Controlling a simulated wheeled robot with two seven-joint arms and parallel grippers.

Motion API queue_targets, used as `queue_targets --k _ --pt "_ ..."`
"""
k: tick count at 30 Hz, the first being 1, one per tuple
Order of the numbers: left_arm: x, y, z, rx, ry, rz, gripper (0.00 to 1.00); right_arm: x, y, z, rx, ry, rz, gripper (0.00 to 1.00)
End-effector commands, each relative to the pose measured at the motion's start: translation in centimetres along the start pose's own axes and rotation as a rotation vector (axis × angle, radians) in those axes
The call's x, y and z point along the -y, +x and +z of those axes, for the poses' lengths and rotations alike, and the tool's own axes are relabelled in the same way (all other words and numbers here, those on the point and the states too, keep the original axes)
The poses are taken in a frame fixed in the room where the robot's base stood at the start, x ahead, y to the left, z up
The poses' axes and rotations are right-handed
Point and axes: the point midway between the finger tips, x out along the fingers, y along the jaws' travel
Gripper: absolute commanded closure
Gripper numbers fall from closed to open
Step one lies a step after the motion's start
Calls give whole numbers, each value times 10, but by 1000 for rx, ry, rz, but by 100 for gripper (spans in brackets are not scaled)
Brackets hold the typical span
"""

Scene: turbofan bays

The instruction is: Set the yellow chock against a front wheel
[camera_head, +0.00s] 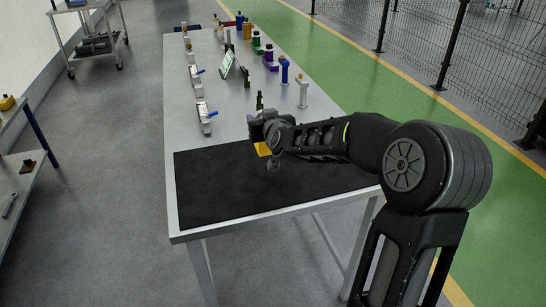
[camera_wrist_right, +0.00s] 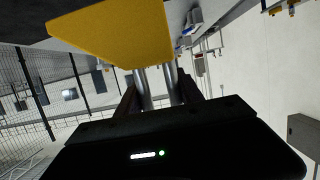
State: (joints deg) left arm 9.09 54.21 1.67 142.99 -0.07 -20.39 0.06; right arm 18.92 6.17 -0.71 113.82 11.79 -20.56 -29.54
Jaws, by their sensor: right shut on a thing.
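A yellow chock (camera_head: 263,149) is held at the tip of my right gripper (camera_head: 268,137), above the black mat (camera_head: 225,190) at the near end of the long table. In the right wrist view the yellow chock (camera_wrist_right: 115,35) fills the upper left, right at the fingers of my right gripper (camera_wrist_right: 155,85). The gripper is shut on the chock and covers part of it in the head view. I cannot make out a front wheel in either view. My left gripper is not in view.
Several small items stand in rows on the grey table (camera_head: 225,115) beyond the mat, including a blue bottle (camera_head: 284,72) and a tilted panel (camera_head: 227,65). A shelf (camera_head: 25,165) stands at the left, a cart (camera_head: 95,35) at the back left. Most of the mat is bare.

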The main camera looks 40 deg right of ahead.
Motion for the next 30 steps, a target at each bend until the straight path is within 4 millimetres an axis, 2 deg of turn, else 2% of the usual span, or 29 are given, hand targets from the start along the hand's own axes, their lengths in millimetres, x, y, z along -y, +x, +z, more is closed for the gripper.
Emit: queue_targets --k 6,9,20,27,30 --pt "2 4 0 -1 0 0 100 -1 12 38 3 0 1 100" --pt "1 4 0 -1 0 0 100 0 15 48 1 0 -1 100" --pt "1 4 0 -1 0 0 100 0 16 51 -1 0 0 100" --pt "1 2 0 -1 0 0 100 0 25 80 3 0 0 100" --pt "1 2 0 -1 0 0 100 0 27 85 -1 0 -1 100"
